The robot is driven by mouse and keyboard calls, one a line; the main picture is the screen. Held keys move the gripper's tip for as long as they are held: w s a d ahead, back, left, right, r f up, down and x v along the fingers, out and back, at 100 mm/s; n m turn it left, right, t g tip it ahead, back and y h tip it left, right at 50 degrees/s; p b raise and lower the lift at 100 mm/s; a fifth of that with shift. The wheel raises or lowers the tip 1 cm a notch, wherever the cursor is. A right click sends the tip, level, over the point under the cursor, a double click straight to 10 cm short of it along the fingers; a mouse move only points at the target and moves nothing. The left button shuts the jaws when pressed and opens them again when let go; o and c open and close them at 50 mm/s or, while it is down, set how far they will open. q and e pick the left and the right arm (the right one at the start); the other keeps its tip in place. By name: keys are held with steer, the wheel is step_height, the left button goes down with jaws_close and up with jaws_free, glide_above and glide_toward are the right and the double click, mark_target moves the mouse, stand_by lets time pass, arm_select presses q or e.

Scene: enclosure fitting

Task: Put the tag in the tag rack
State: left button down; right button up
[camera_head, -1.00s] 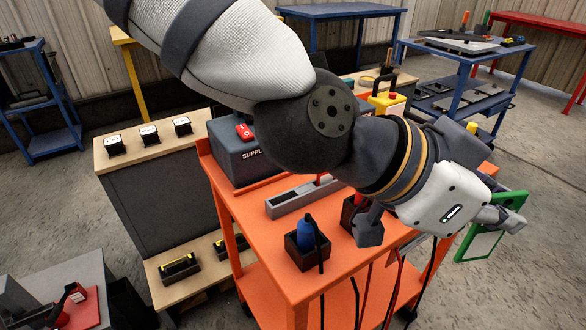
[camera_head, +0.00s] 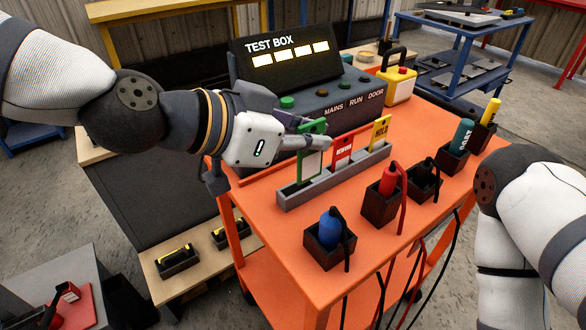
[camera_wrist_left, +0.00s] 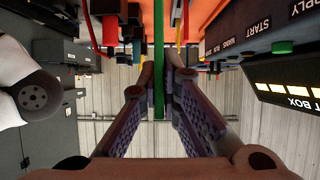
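The green tag (camera_head: 311,162) stands upright at the left end of the grey tag rack (camera_head: 342,183). Its lower edge is at the rack's left slot; I cannot tell how deep it sits. My left gripper (camera_head: 318,143) is shut on the tag's upper part. In the left wrist view the tag (camera_wrist_left: 158,75) is a thin green strip seen edge-on between the fingertips (camera_wrist_left: 159,82). A red tag (camera_head: 342,152) and a yellow HOLD tag (camera_head: 380,133) stand in the rack to its right. My right gripper is out of view.
The dark test box (camera_head: 330,107) stands just behind the rack. Black holders with a blue tool (camera_head: 330,229), a red tool (camera_head: 388,181) and others stand in front and to the right. Orange table top (camera_head: 270,215) is bare at the front left.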

arm_select(q)
steer(key=shift+w+a+f+b, duration=0.3)
steer(key=shift+w+f, duration=0.25)
steer(key=shift+f, duration=0.75)
steer(key=shift+w+a+f+b, duration=0.15)
steer(key=shift+w+a+f, duration=0.25)
steer(key=shift+f, duration=0.85)
steer(key=shift+w+a+f+b, duration=0.25)
steer(key=shift+w+f, duration=0.4)
steer(key=shift+f, duration=0.65)
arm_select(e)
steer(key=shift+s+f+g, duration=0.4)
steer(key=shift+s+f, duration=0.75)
arm_select(q)
steer(key=shift+f, duration=0.2)
steer(key=c, duration=1.8)
jaws_free()
